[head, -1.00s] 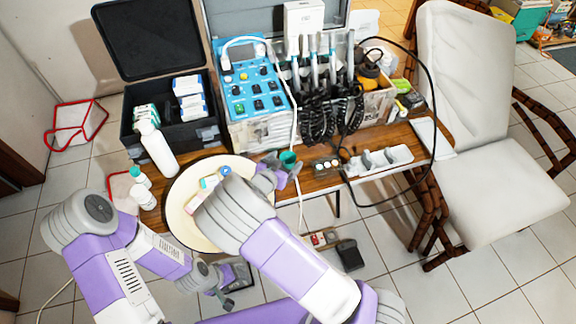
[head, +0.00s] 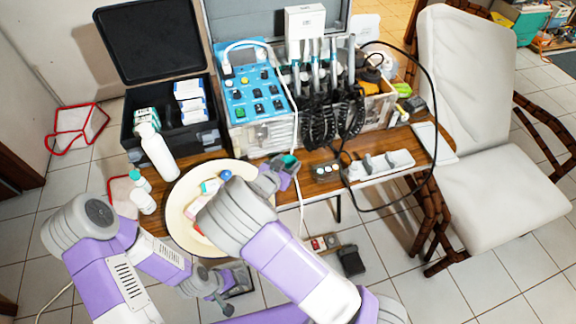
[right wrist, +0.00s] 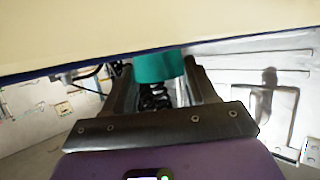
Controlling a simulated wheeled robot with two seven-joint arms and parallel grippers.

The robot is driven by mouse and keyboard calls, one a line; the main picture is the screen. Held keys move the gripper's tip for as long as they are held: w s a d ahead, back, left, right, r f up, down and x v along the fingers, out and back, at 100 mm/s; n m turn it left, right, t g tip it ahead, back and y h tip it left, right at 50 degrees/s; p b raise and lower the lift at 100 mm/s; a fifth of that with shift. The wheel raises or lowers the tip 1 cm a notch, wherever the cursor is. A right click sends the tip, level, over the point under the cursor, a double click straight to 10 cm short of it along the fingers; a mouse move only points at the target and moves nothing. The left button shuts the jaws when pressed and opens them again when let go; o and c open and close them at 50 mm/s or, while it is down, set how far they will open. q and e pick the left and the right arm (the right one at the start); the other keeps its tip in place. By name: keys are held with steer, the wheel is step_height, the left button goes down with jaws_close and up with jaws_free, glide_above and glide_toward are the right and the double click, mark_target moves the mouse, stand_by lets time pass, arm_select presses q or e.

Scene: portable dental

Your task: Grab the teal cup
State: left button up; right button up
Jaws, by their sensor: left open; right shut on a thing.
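I cannot tell whether the cup is clear of the table. My left gripper (head: 222,300) is low in front of the table, open and empty, away from the cup.
The cream tray (head: 180,213) holds several small items, partly hidden by my right arm. White bottles (head: 157,152) stand left of it. A blue control unit (head: 254,85) and corded handpieces are behind. A power strip (head: 381,165) lies to the right, with a chair beyond.

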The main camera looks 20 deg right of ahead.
steer(key=shift+r, duration=0.15)
step_height(320, 180, up, 10)
steer(key=p, duration=0.4)
steer(key=shift+f, duration=0.2)
stand_by(0.4)
steer(key=shift+r, duration=0.1)
stand_by(0.6)
